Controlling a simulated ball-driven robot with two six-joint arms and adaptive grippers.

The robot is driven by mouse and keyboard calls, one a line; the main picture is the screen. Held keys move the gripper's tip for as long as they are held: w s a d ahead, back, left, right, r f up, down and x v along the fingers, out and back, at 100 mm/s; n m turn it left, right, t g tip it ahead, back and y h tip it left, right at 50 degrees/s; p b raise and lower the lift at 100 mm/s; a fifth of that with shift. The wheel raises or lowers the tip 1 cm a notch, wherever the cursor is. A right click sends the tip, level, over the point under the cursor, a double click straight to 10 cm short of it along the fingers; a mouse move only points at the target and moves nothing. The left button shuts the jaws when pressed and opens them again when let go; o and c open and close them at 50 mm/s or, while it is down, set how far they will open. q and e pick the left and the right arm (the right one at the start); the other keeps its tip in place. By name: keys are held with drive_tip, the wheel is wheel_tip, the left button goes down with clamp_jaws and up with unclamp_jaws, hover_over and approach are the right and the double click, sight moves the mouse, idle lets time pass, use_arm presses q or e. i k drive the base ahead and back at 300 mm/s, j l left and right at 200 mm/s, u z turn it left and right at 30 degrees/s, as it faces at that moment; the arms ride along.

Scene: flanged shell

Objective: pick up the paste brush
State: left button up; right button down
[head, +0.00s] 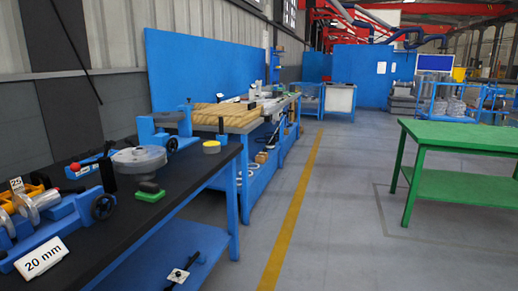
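I cannot clearly make out the paste brush. A small upright stick-like thing (221,126) shows at the far end of the dark-topped bench, just behind a round yellow-topped tin (211,146). It may be a brush handle, but it is too small to tell. Neither of my grippers is in view.
The dark-topped blue bench (195,190) runs along the left. It holds a round grey plate (138,158), a green block with a dark top (149,194), a blue fixture with a handwheel (102,206) and a "20 mm" sign (42,258). A green table (460,134) stands right. The floor between is clear.

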sight(220, 119)
drive_tip(key=i+l+u, duration=0.45)
drive_tip(key=i, duration=0.15)
drive_tip(key=u, duration=3.25)
drive_tip(key=z, duration=3.25)
drive_tip(key=i+u, duration=0.1)
drive_tip(key=u, duration=0.3)
drive_tip(key=i+l+u, duration=0.1)
drive_tip(key=u, duration=0.3)
